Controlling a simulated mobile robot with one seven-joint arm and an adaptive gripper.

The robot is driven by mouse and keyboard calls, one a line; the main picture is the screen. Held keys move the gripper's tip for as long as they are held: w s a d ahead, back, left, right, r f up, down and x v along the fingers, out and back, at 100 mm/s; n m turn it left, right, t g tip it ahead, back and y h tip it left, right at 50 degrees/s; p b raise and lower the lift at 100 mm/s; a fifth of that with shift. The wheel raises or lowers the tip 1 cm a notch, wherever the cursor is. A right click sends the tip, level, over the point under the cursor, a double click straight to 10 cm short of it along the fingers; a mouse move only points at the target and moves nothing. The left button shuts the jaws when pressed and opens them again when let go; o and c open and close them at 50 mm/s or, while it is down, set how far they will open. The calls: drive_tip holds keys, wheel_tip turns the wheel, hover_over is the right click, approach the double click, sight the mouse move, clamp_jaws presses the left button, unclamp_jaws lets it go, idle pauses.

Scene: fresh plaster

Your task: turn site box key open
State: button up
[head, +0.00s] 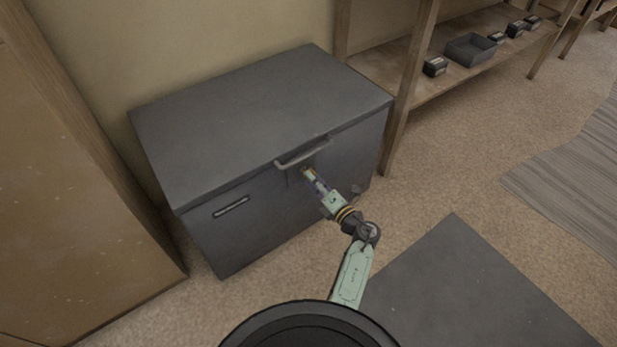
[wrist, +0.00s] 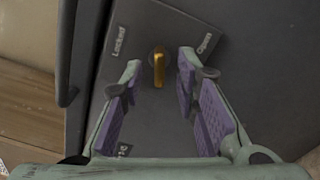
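The site box (head: 260,115) is a dark grey chest with its lid down. In the wrist view, a brass key (wrist: 158,68) sits in a round lock on its front panel. The key stands near vertical in the picture, between the label "Locked" (wrist: 118,40) on the left and "Open" (wrist: 204,43) on the right. My gripper (wrist: 160,64) is open, with a purple-padded finger on each side of the key and a visible gap to each. In the head view my gripper (head: 308,174) is at the box front, hiding the key.
The box handle (head: 303,152) juts out just above my gripper, and a dark bar shows at the wrist view's left (wrist: 68,50). Wooden shelving (head: 445,85) with a grey tray (head: 470,49) stands at right. A brown panel (head: 75,190) stands at left.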

drive_tip(key=shift+x, duration=1.3)
drive_tip(key=shift+c, duration=0.4)
clamp_jaws()
